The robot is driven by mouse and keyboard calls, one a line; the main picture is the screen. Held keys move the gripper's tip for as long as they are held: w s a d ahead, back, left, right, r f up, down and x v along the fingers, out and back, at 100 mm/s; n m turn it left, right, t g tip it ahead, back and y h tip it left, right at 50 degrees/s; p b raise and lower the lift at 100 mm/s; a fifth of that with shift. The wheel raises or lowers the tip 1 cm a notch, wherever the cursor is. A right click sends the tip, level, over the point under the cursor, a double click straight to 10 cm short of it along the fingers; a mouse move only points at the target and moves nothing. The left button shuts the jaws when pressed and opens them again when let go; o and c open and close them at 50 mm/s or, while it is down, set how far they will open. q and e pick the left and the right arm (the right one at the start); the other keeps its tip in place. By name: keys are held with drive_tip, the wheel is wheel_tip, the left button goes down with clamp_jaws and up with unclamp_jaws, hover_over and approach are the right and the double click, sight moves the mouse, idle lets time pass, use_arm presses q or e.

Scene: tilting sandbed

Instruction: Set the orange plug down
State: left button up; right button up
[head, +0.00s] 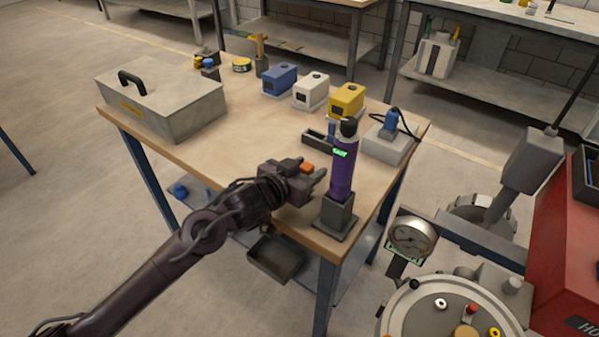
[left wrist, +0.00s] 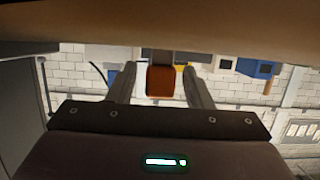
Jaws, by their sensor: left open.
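The orange plug (head: 307,168) shows near the front edge of the wooden table (head: 232,160), at the fingers of my left gripper (head: 310,180). In the left wrist view the orange plug (left wrist: 160,81) sits between the two spread fingers of the left gripper (left wrist: 161,85). A grey part joins its end toward the table surface (left wrist: 60,25), which fills the top of that view. The left gripper is open, with gaps on both sides of the plug. The plug's underside is hidden in the head view. My right gripper is not in view.
A purple cylinder (head: 343,175) stands in a grey holder (head: 336,217) just right of the gripper. Blue (head: 279,79), white (head: 311,91) and yellow (head: 346,101) boxes stand farther back. A grey case (head: 160,103) is at the left. The table's middle is clear.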

use_arm(q)
drive_tip(key=v, duration=1)
drive_tip(key=shift+s+a+r+p, duration=0.15)
drive_tip(key=shift+s+a+p, duration=0.05)
drive_tip(key=shift+p, duration=0.2)
drive_tip(key=shift+s+a+r, duration=0.3)
drive_tip(key=shift+s+a, duration=0.05)
drive_tip(key=shift+s, duration=0.25)
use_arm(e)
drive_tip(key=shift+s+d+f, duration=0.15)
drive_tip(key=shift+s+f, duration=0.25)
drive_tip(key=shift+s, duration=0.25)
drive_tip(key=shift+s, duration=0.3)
